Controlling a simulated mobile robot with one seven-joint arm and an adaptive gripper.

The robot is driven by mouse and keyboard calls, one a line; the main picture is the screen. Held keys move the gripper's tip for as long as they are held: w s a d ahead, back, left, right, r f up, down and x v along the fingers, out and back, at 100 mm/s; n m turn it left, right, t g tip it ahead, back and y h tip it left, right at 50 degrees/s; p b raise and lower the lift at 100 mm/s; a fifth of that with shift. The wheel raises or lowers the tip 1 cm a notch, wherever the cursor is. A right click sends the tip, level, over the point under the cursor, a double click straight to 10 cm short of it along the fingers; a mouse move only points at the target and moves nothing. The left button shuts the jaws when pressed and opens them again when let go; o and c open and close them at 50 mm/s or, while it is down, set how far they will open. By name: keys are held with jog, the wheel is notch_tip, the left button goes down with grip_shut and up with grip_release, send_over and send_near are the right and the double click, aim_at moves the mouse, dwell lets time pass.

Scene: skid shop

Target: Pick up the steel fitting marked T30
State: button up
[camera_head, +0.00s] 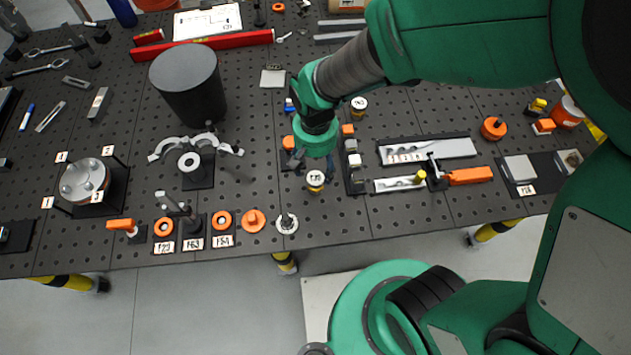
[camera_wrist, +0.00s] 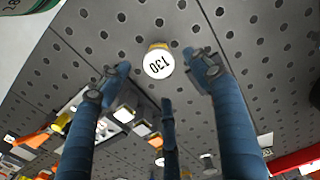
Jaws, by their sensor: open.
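The T30 fitting (camera_head: 315,181) stands upright near the front edge of the pegboard table. It has a round white top marked T30 and a yellow band. In the wrist view the fitting (camera_wrist: 158,63) shows its label upside down, just ahead of the gap between the spread fingers. My gripper (camera_head: 313,163) points down close behind the fitting, open and empty. Its blue fingers look apart from the fitting. A similar fitting with a labelled white top (camera_head: 359,102) stands farther back, right of my wrist; its label is too small to read surely.
A black rack with orange and white blocks (camera_head: 353,168) stands close on the right, and a steel clamp with an orange handle (camera_head: 470,176) lies beyond it. A steel fitting with a white ring (camera_head: 287,223) is at front left.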

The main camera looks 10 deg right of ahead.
aim_at(315, 177)
jog(key=shift+f, duration=1.85)
jog(key=shift+f, duration=0.1)
jog(key=shift+s+f+b, duration=0.1)
jog(key=shift+f+b, duration=0.75)
jog(key=shift+f, duration=1.65)
jog(key=c, duration=1.4)
